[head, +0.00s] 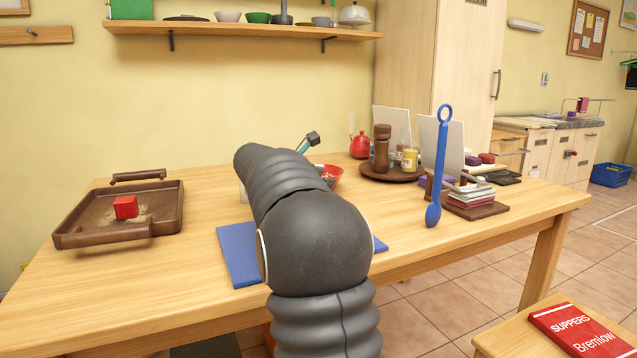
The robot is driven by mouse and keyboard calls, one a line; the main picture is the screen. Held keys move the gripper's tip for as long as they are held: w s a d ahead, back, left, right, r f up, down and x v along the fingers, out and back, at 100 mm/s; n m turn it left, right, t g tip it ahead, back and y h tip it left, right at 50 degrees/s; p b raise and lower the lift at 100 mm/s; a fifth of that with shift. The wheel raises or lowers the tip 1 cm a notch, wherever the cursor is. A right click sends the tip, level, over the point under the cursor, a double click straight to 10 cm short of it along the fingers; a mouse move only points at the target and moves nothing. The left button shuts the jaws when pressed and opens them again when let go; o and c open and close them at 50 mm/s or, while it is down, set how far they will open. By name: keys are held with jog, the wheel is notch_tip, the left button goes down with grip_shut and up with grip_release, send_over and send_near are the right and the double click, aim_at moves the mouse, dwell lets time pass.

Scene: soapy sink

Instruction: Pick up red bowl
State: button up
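The red bowl (335,174) is on the wooden table, behind my arm. Only its right part shows, with a bit of its pale or patterned inside. My dark grey arm rises from the bottom middle of the head view and covers the bowl's left part. My gripper is hidden behind the arm, so I cannot tell how it stands to the bowl or whether it holds anything.
A blue mat (237,258) lies partly under my arm's outline. A brown tray (70,238) with a red block (125,207) is at left. A blue spoon (440,165) stands upright at right, near a round tray (372,173) with jars. The table's front right is clear.

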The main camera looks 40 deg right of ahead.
jog(key=x, duration=0.5)
grip_shut()
